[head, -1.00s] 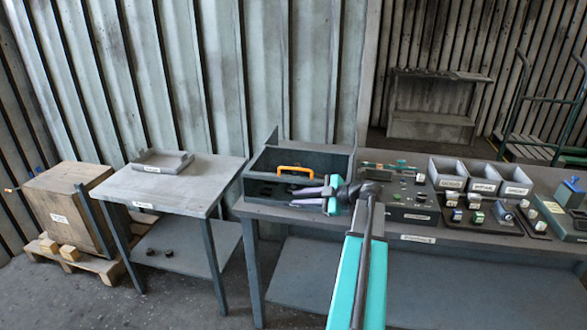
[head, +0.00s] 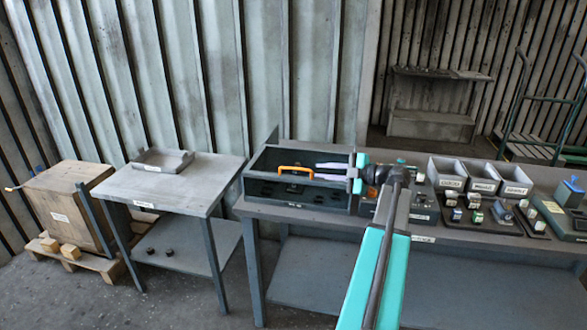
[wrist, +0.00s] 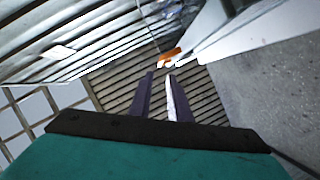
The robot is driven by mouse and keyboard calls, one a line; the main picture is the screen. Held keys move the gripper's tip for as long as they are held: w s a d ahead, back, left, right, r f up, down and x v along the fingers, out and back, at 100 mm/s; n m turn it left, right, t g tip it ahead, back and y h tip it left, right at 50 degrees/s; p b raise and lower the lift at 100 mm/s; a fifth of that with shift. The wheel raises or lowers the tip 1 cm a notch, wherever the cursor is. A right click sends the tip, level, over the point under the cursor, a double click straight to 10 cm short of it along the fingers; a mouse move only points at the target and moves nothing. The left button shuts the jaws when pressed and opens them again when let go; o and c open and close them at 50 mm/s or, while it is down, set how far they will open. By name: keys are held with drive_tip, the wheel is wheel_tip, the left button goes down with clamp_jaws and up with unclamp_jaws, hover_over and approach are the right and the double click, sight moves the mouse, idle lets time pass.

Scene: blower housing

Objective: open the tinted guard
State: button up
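The guard appears to be the dark, tinted front of the housing box (head: 262,190) at the left of the long workbench, though its edges are hard to make out. An orange bar handle (head: 296,169) shows at the box; the wrist view shows an orange piece (wrist: 170,56) just beyond my fingertips. My gripper (head: 318,171) is just right of the handle, its pale fingers pointing left. The fingers look apart from the handle.
Grey open bins (head: 483,179) and several small labelled parts (head: 476,212) stand on the bench to the right. A side table (head: 150,190) with a shallow tray (head: 160,161) and a wooden crate (head: 65,205) stand left. The side table's top is mostly clear.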

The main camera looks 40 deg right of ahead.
sight(293, 168)
drive_tip(key=p+x, duration=0.4)
drive_tip(key=x, duration=0.7)
drive_tip(key=shift+w, duration=0.1)
drive_tip(key=shift+p+x, duration=0.5)
drive_tip(key=shift+x, duration=0.35)
drive_tip(key=shift+f, duration=0.1)
drive_tip(key=shift+c, duration=0.4)
clamp_jaws()
drive_tip(key=shift+d, duration=0.15)
